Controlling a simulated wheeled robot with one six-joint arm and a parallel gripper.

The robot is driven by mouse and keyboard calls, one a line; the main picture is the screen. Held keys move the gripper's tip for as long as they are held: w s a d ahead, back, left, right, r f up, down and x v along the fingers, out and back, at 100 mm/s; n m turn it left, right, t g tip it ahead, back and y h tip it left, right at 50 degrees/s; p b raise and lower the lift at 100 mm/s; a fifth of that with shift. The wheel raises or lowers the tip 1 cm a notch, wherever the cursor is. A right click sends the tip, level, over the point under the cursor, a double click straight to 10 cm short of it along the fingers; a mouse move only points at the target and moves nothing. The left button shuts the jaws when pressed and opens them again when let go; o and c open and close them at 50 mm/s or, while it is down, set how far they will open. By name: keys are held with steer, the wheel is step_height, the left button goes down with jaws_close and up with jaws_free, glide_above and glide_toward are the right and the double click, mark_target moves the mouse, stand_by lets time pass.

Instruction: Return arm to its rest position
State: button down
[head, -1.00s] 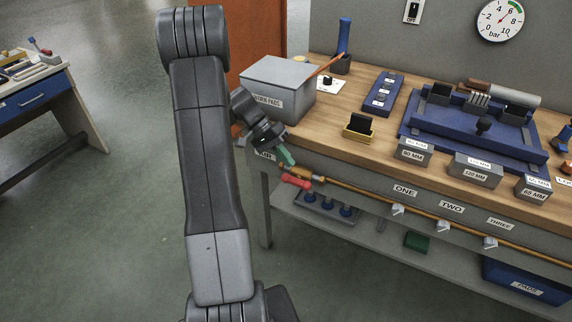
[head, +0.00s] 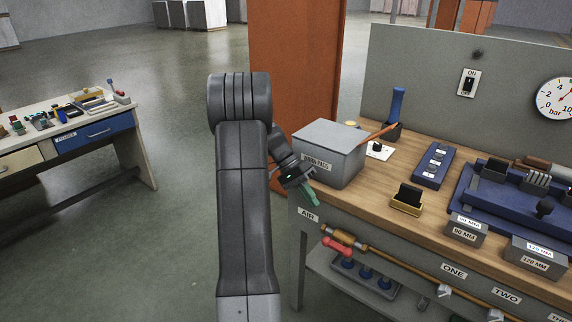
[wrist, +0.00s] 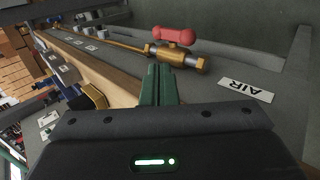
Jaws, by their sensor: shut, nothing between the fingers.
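My gripper (head: 314,198) is at the end of my folded arm, in front of the left end of the workbench (head: 400,225), near its front edge and the AIR label (head: 308,215). Its green fingers are together with nothing between them. In the wrist view the shut fingers (wrist: 159,84) point toward the brass air valve with a red handle (wrist: 174,36). The valve also shows below the gripper in the head view (head: 338,245). The fingers look apart from the valve and bench.
A grey lidded box (head: 328,150) stands on the bench corner just beside my gripper. A blue fixture (head: 510,205) and labelled grey blocks (head: 466,230) stand farther right. Another bench with a blue drawer (head: 95,133) is at the left. The floor between the benches is clear.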

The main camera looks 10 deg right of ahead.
glide_toward(350, 255)
steer(key=s+f+t+y, duration=0.1)
steer(key=y, duration=0.1)
steer(key=s+d+f+t+y, duration=0.1)
steer(key=s+y, duration=0.1)
steer(key=y, duration=0.1)
steer(key=s+d+f+t+y, duration=0.1)
steer(key=s+y, duration=0.1)
steer(key=shift+s+f+t+y, duration=0.2)
steer(key=shift+t+y, duration=0.1)
steer(key=t, duration=0.1)
steer(key=d+t+y, duration=0.1)
steer(key=t, duration=0.1)
steer(key=shift+s+d, duration=0.25)
steer(key=shift+s, duration=0.1)
steer(key=d+t, duration=0.2)
steer(key=t, duration=0.1)
steer(key=shift+s+d+r, duration=0.2)
steer(key=shift+r, duration=0.15)
steer(key=v, duration=0.6)
steer(key=shift+d+r+t, duration=0.25)
steer(key=shift+d+t, duration=0.05)
steer(key=shift+s+f, duration=0.1)
steer(key=shift+s, duration=0.05)
